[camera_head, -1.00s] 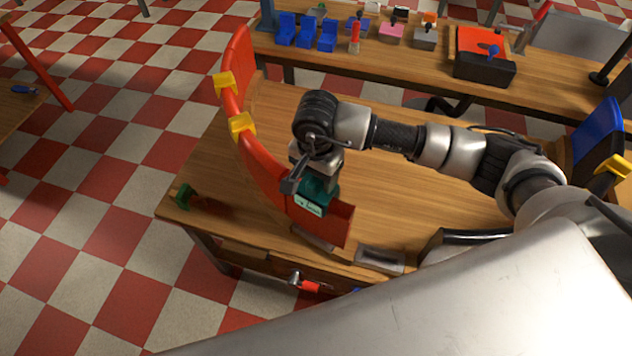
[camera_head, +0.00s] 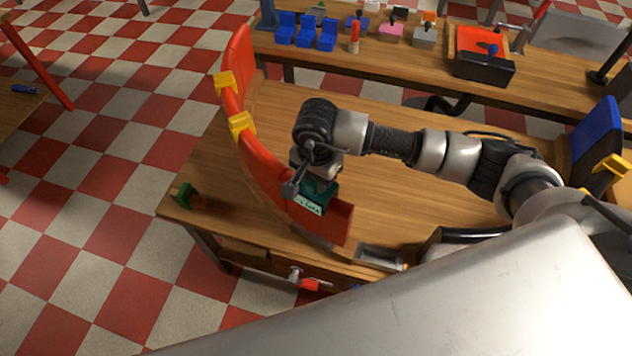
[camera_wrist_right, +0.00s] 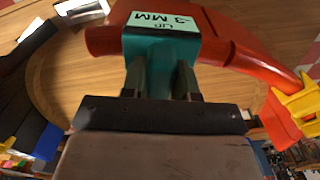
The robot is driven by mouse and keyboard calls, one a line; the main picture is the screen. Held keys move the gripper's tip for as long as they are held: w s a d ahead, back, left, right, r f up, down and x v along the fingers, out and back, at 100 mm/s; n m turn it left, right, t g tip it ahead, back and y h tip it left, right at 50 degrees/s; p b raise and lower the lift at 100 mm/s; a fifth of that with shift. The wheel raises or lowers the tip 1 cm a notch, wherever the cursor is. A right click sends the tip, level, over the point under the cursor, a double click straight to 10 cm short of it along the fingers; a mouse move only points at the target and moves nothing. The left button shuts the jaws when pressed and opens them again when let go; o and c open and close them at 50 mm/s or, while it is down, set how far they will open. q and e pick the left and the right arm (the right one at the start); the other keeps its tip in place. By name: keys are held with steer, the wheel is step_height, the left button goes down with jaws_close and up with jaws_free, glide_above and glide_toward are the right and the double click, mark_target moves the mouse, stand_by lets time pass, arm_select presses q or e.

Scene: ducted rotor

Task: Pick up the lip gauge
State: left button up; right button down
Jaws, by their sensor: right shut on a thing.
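The lip gauge (camera_head: 318,191) is a teal block with a pale label. In the right wrist view the gauge (camera_wrist_right: 150,47) has a label reading "LIP" and "3 MM". My right gripper (camera_head: 316,177) points down at the gauge beside the front end of the red curved duct segment (camera_head: 262,160). In the wrist view the fingers of my right gripper (camera_wrist_right: 161,82) are shut on the gauge's stem. The gauge sits at the red segment's edge; whether it touches cannot be told. My left gripper is not in view.
The red segment with yellow clamps (camera_head: 242,124) stands on the wooden table (camera_head: 400,190). A green part (camera_head: 184,197) lies at the left corner. A blue segment (camera_head: 597,140) stands at right. A back bench (camera_head: 400,62) holds several small parts. The table's middle is clear.

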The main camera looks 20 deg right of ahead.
steer(key=shift+r, duration=0.15)
steer(key=shift+r+b, duration=0.25)
steer(key=shift+b, duration=0.05)
steer(key=r, duration=0.1)
steer(key=r+b, duration=0.2)
steer(key=shift+s+d+r, duration=0.25)
steer(key=shift+s+d, duration=0.05)
steer(key=shift+d, duration=0.05)
steer(key=s+d+r, duration=0.3)
steer(key=s+r, duration=0.1)
steer(key=r, duration=0.2)
steer(key=s+d+r+b, duration=0.1)
steer(key=s+d+r, duration=0.2)
steer(key=s+r, duration=0.1)
steer(key=shift+s+d+r, duration=0.3)
steer(key=shift+r, duration=0.55)
